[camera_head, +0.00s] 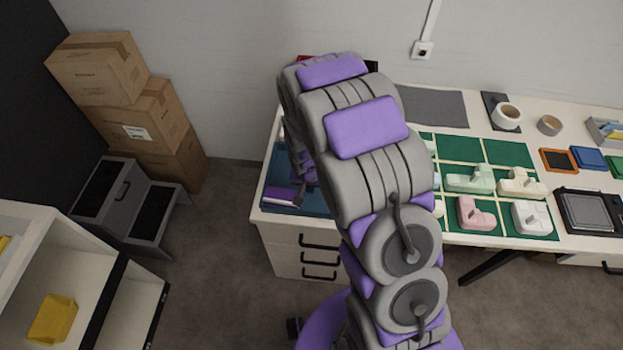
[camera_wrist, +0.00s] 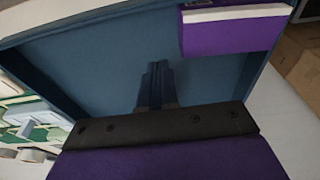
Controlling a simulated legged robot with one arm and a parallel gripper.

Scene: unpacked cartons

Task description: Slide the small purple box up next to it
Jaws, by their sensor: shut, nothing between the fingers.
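The small purple box (camera_wrist: 228,33), with a pale side, lies in the blue tray (camera_wrist: 85,55) against its wall at the upper right of the wrist view. In the head view the purple box (camera_head: 281,197) shows at the front left of the tray (camera_head: 281,160), partly behind my arm. My gripper (camera_wrist: 157,72) is shut and empty over the tray floor, to the left of the box and apart from it. In the head view my arm hides the fingertips and much of the tray. No second box shows clearly in the tray.
The tray is on the left end of a white table (camera_head: 276,222). A green mat (camera_head: 509,153) with several pastel blocks lies to the right, with tape rolls (camera_head: 506,115) behind. Stacked cartons (camera_head: 145,120) stand far left. The tray floor around my fingers looks bare.

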